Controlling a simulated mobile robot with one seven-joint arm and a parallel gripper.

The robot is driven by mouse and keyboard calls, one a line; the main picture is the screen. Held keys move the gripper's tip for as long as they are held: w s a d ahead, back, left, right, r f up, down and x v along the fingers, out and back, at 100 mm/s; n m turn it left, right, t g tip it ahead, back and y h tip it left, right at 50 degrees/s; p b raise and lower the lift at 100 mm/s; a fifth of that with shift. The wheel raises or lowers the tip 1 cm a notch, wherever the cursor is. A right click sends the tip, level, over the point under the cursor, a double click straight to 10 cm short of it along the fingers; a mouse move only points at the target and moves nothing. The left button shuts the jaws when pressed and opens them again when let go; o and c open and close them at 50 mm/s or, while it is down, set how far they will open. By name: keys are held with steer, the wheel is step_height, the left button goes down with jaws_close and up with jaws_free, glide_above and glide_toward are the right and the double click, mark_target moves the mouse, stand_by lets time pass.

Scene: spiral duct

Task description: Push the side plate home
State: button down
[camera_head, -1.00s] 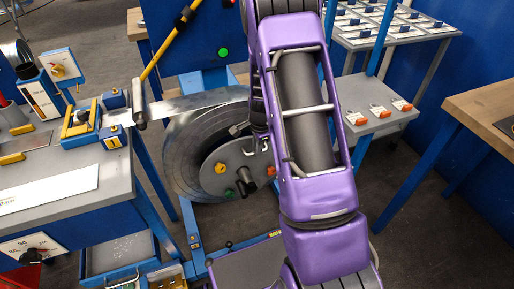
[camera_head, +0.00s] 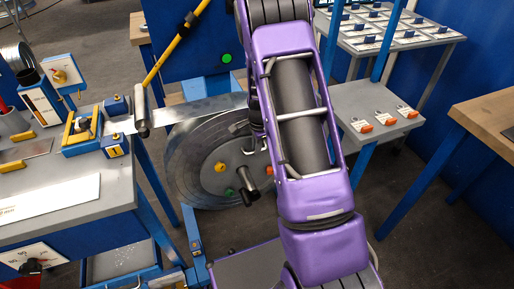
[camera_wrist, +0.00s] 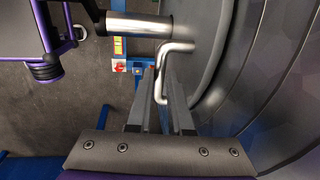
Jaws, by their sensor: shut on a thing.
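The side plate (camera_head: 212,182) is a grey disc with yellow and green knobs, standing upright against the near face of the coiled metal strip (camera_head: 180,165). In the wrist view, my gripper (camera_wrist: 164,76) is shut on a bent chrome handle (camera_wrist: 177,46), which runs between the fingers. Its right end meets a dark grey curved surface. I cannot tell whether a gap is left behind the plate.
A thick chrome tube (camera_wrist: 140,25) lies close beyond the handle. A grey workbench (camera_head: 110,195) stands left, with a yellow-handled roller (camera_head: 142,108) above the strip. A grey shelf with orange tags (camera_head: 375,110) and a wooden table (camera_head: 490,110) stand right.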

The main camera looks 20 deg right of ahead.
steer(key=c, duration=0.8)
jaws_free()
steer(key=shift+w+r, duration=0.15)
steer(key=shift+w, duration=0.4)
steer(key=shift+c, duration=0.2)
steer(key=s+r+p, duration=0.1)
steer(key=r, duration=0.7)
steer(key=s+r+p, duration=0.2)
steer(key=r, duration=0.7)
steer(key=shift+s, duration=0.25)
